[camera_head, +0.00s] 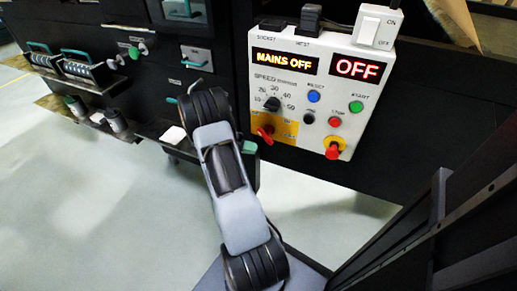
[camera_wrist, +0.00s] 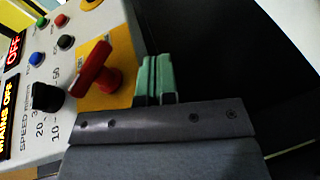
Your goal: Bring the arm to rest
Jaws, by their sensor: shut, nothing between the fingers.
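My arm (camera_head: 225,185) reaches up from the bottom of the head view towards the machine front, left of the control box (camera_head: 285,100). My gripper (camera_wrist: 154,80) shows its two green fingers closed together and empty in the wrist view. They are just right of the red rotary switch (camera_wrist: 92,75) on its yellow plate, with no clear contact visible. That switch also shows in the head view (camera_head: 266,132).
The control box displays read MAINS OFF (camera_head: 284,61) and OFF (camera_head: 357,69). A red stop knob (camera_head: 333,149) sticks out at its lower right. Black cabinets with handles and a small shelf (camera_head: 165,130) stand at left. Pale floor (camera_head: 90,210) is open at lower left.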

